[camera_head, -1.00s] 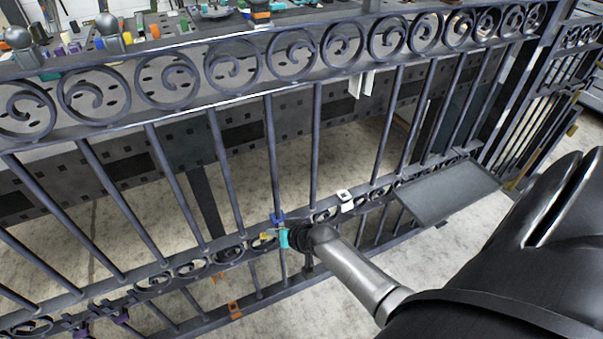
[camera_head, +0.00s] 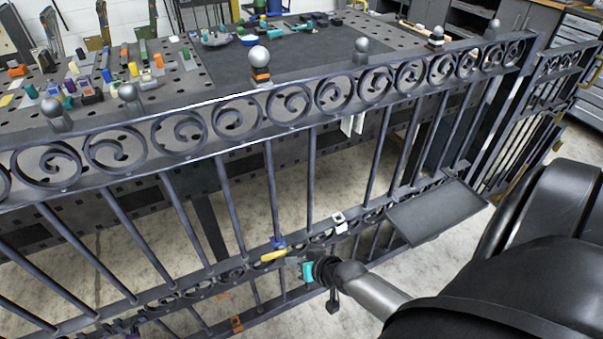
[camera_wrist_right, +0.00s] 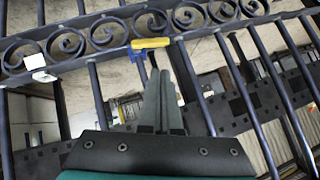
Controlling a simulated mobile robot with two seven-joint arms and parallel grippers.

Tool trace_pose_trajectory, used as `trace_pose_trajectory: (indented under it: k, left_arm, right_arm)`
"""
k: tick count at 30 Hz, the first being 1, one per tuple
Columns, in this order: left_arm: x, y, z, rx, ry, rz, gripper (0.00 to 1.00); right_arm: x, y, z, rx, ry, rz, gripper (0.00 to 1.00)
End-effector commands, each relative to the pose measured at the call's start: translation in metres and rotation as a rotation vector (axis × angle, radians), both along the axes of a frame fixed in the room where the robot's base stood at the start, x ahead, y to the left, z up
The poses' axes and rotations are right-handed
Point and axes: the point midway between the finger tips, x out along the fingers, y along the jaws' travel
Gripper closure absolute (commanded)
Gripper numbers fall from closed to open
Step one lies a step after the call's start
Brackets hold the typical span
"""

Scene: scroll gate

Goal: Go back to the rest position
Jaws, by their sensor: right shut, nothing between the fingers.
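My right gripper (camera_head: 292,262) is in front of the gate, just right of a yellow-handled clip with a blue part (camera_head: 274,256). In the right wrist view, its grey fingers (camera_wrist_right: 163,88) lie together with nothing between them. The yellow and blue clip (camera_wrist_right: 150,44) sits on the gate's lower scroll band, beyond the fingertips and apart from them in that picture. The dark iron gate (camera_head: 315,180) stands across the head view, with scrolls along its top and lower bands. My left gripper is out of view.
A white clip (camera_head: 339,222) sits on the lower scroll band. A grey tray (camera_head: 436,212) sticks out from the gate at right, near my right arm. An orange clip (camera_head: 237,324) is low on the gate. Behind the gate, a perforated table (camera_head: 200,75) holds many small coloured parts.

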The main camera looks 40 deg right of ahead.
Motion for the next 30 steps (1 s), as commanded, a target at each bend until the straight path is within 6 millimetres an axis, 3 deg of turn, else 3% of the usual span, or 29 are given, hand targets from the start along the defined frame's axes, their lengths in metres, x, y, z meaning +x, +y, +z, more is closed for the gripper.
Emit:
trace_pose_trajectory:
  k: [1,7,20,23,26,30]
  left_arm:
    - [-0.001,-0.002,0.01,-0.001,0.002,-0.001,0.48]
    - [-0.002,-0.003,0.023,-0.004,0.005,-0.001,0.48]
    - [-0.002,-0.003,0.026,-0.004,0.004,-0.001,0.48]
    - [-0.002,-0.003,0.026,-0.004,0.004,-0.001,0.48]
    - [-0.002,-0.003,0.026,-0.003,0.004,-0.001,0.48]
    - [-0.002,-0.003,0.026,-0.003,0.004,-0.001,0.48]
  right_arm:
    - [-0.006,-0.001,0.008,-0.001,0.002,0.001,1.0]
    - [-0.019,-0.002,0.019,-0.001,0.001,0.001,1.0]
    - [-0.027,-0.002,0.019,-0.003,0.007,0.001,1.0]
    - [-0.04,0.0,0.0,-0.028,0.05,0.011,1.0]
    - [-0.071,0.006,-0.038,-0.081,0.145,0.042,1.0]
    - [-0.141,0.023,-0.102,-0.184,0.327,0.144,1.0]
